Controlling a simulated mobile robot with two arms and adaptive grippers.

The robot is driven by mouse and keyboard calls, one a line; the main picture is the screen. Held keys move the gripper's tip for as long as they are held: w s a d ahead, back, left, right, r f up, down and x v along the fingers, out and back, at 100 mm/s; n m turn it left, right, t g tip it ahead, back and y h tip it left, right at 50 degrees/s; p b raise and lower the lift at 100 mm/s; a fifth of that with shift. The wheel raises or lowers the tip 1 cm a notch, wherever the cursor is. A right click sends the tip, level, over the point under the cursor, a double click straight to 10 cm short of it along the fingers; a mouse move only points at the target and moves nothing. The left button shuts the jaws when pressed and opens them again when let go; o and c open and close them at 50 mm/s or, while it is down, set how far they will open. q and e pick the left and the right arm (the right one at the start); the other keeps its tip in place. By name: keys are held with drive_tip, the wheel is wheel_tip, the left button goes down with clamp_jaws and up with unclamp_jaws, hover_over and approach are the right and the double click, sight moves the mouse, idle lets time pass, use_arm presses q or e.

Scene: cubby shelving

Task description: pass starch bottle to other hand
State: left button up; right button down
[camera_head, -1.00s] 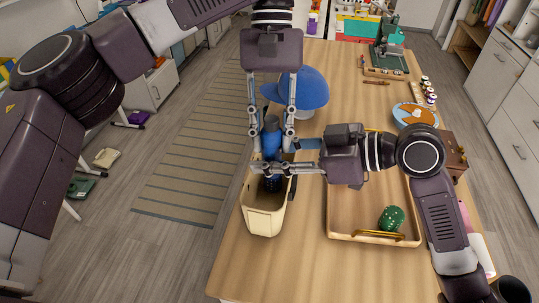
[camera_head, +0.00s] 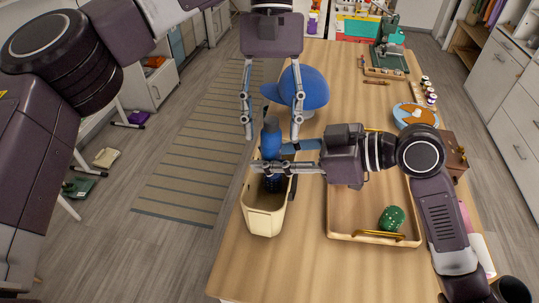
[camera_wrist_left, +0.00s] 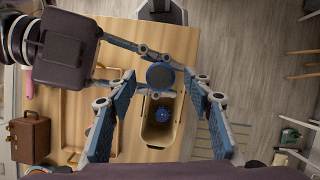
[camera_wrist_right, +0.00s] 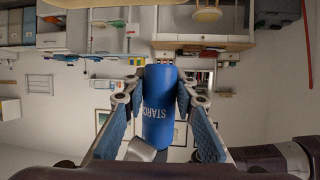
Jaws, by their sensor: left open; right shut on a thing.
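The blue starch bottle (camera_head: 271,140) is held above a cream bin in the head view. It shows end-on as a blue disc in the left wrist view (camera_wrist_left: 160,76), and its lettering shows in the right wrist view (camera_wrist_right: 159,105). My right gripper (camera_head: 284,157) is shut on the bottle from the right. My left gripper (camera_head: 271,130) is open, its fingers wide apart with the bottle between and a little below their tips. The left fingers do not touch the bottle. Part of the bottle is hidden behind the right fingers.
The cream bin (camera_head: 262,221) stands below the bottle with a blue item (camera_wrist_left: 163,114) inside. A blue cap (camera_head: 309,89) sits behind the grippers. A wooden tray (camera_head: 345,219) with a green die (camera_head: 391,218) lies at right. The front of the table is clear.

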use_arm(q)
drive_tip(key=shift+v, duration=2.65)
drive_tip(key=w+a+f+n+t, duration=0.1)
drive_tip(key=w+a+f+t, duration=0.3)
drive_tip(key=w+f, duration=0.75)
drive_tip(key=w+a+f+n+t, duration=0.1)
drive_tip(key=w+a+f+t, duration=0.1)
drive_tip(key=w+a+f, duration=0.95)
drive_tip(key=s+a+f+m+t, duration=0.1)
drive_tip(key=s+f, duration=0.1)
drive_tip(key=f, duration=1.3)
drive_tip(key=s+a+f+m+t, duration=0.1)
drive_tip(key=s+f, duration=0.2)
drive_tip(key=f, duration=1.1)
drive_tip(key=s+a+f+m, duration=0.1)
drive_tip(key=s+a+f, duration=0.1)
drive_tip(key=s+f, duration=0.9)
drive_tip(key=s+a+f+m, duration=0.2)
drive_tip(key=s+f, duration=0.8)
drive_tip(key=f, duration=0.2)
drive_tip(key=s+f, duration=0.3)
drive_tip(key=s, duration=1)
drive_tip(key=s+a+f+g, duration=0.1)
drive_tip(key=s+f, duration=0.2)
drive_tip(key=s, duration=1)
drive_tip(key=s+a+f+g, duration=0.1)
drive_tip(key=s+f, duration=0.2)
drive_tip(key=s, duration=1)
drive_tip(key=shift+f+n, duration=0.3)
